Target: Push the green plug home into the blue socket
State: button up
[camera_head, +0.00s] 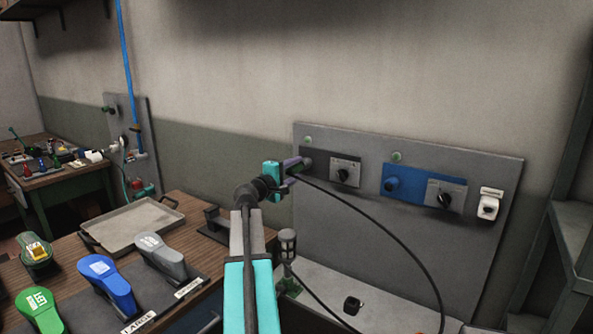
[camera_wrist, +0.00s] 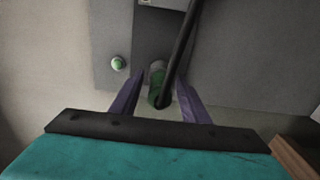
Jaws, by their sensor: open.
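The green plug (camera_wrist: 157,92) shows in the wrist view as a short green cylinder with a black cable from its end. It sits at the dark plate (camera_wrist: 165,40) on the grey wall panel; how deep it is seated is hidden. My gripper (camera_head: 299,164), with purple fingers, is open at the left part of the panel. In the wrist view my gripper (camera_wrist: 158,80) has one finger on each side of the plug, with visible gaps. The blue socket (camera_head: 391,184) is on a blue plate farther right, with nothing in it that I can make out.
Black knobs (camera_head: 343,174) sit beside both sockets, and a white fixture (camera_head: 489,205) is at the panel's right. The black cable (camera_head: 405,238) loops down right. A grey tray (camera_head: 130,222) and several coloured heel-shaped pieces lie on the left bench. Grey shelving stands far right.

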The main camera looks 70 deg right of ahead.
aim_at(289, 172)
dwell(0.3)
grip_shut()
jog(key=shift+a, duration=0.15)
jog(key=shift+b+v, duration=0.3)
jog(key=shift+v, duration=0.95)
jog(key=shift+b+v, duration=0.3)
jog(key=shift+v, duration=1.4)
jog(key=shift+v, duration=0.95)
jog(key=shift+s, duration=0.1)
